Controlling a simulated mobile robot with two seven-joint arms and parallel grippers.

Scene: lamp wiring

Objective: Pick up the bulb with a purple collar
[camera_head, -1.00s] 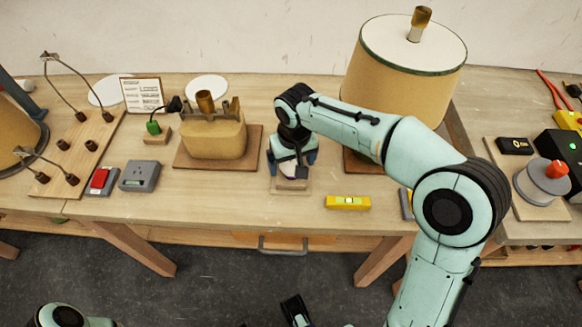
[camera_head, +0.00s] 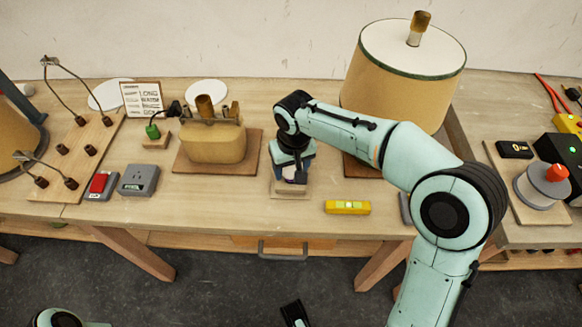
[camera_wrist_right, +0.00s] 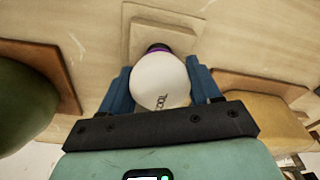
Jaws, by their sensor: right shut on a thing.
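The bulb with a purple collar (camera_wrist_right: 160,82) shows in the right wrist view as a white globe with dark lettering, its purple and black collar at the far end. It is between the two blue fingers of my right gripper (camera_wrist_right: 162,88), which is shut on it. In the head view my right gripper (camera_head: 291,172) points down over a small pale wooden block (camera_head: 290,192), and the bulb is mostly hidden by it. I cannot tell whether the collar still touches the block.
A large lampshade (camera_head: 400,85) stands behind my right arm. A tan lamp base on a board (camera_head: 213,145) is to the left, with a grey socket box (camera_head: 139,179) further left. A yellow level (camera_head: 347,207) lies to the right. Bare tabletop lies in front of the lamp base.

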